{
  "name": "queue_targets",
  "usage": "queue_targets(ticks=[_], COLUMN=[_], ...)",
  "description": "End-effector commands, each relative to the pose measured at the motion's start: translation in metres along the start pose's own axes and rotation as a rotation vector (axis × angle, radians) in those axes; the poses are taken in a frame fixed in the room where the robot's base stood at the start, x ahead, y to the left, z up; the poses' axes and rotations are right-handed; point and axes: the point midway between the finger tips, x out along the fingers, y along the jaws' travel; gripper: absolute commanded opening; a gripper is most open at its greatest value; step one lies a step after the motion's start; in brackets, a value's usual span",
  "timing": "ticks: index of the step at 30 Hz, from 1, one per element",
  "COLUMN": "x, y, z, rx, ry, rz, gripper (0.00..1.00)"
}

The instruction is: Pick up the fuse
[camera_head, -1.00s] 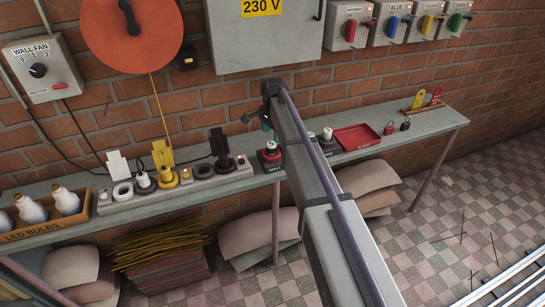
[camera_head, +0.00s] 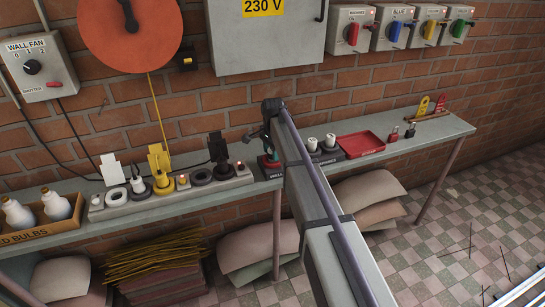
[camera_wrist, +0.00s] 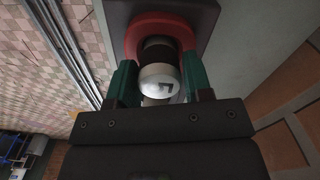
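The fuse (camera_wrist: 158,82) is a pale cylinder with a dark mark on its end and a dark band behind. It sits in a red-rimmed holder (camera_wrist: 133,38) on a dark grey base in the wrist view. My gripper (camera_wrist: 160,80) has its two green fingers on either side of the fuse, close to it. They look open, with a narrow gap at the right; contact on the left is unclear. In the head view my gripper (camera_head: 268,150) is down over the red holder (camera_head: 270,164) on the bench, and the fuse is mostly hidden there.
Two white cylinders (camera_head: 321,141) stand in a dark holder just right of my arm, beside a red tray (camera_head: 360,145). At left is a grey strip (camera_head: 215,182) with several plugs and rings. A grey cabinet (camera_head: 265,40) hangs on the brick wall behind.

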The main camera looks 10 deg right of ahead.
Motion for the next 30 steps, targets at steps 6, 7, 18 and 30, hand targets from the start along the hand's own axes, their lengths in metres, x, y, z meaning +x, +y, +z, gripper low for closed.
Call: queue_targets(ticks=[6,7,18,30], x=[0.000,0.000,-0.006,-0.094], y=[0.000,0.000,0.000,0.000], z=[0.000,0.000,0.000,0.000], rx=[0.000,0.000,0.000,0.000], ry=[0.000,0.000,0.000,0.000], rz=[0.000,0.000,0.000,0.000], gripper=[0.25,0.22,0.14,0.14])
